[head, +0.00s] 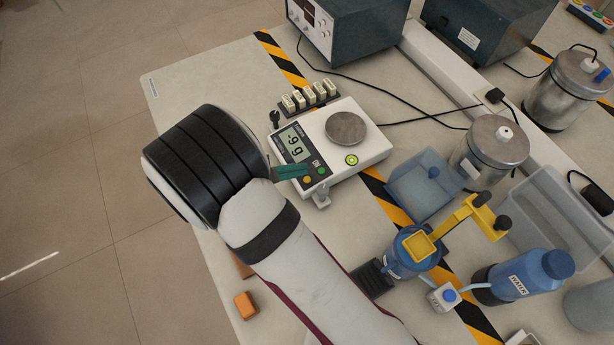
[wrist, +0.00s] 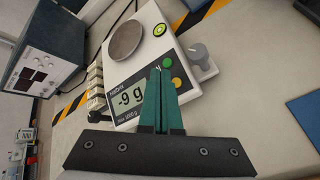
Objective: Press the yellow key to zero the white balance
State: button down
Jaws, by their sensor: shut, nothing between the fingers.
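The white balance (head: 372,143) stands on the bench with an empty round metal pan (head: 346,128). Its display (head: 294,144) reads -9 g, clearer in the wrist view (wrist: 130,97). The yellow key (head: 307,180) lies beside the display, with a green key (head: 321,170) nearer the pan. In the wrist view the yellow key (wrist: 178,82) shows just right of the fingertips. My gripper (head: 306,170) has green fingers, shut and empty, over the key panel; it also shows in the wrist view (wrist: 160,72). I cannot tell whether the tips touch the panel.
A grey knob (head: 321,195) sticks up beside the keys. Several small weights (head: 310,97) stand in a rack behind the display. A cable runs behind the balance.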

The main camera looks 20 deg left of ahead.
jog(key=shift+w+d+f, duration=0.15)
jog(key=shift+f, duration=0.9)
jog(key=shift+f, duration=0.1)
dwell(1.2)
jog(key=shift+f, duration=0.3)
jog(key=shift+w+d+f, duration=0.1)
jog(key=shift+f, duration=0.2)
dwell(0.4)
dwell(0.3)
jog(key=shift+r, duration=0.75)
jog(key=shift+r, duration=0.1)
jog(key=shift+s+a+r, duration=0.15)
jog(key=shift+r, duration=0.65)
jog(key=shift+s+a+r, duration=0.15)
jog(key=shift+r, duration=0.6)
jog(key=shift+s+a+r, duration=0.15)
jog(key=shift+r, duration=0.65)
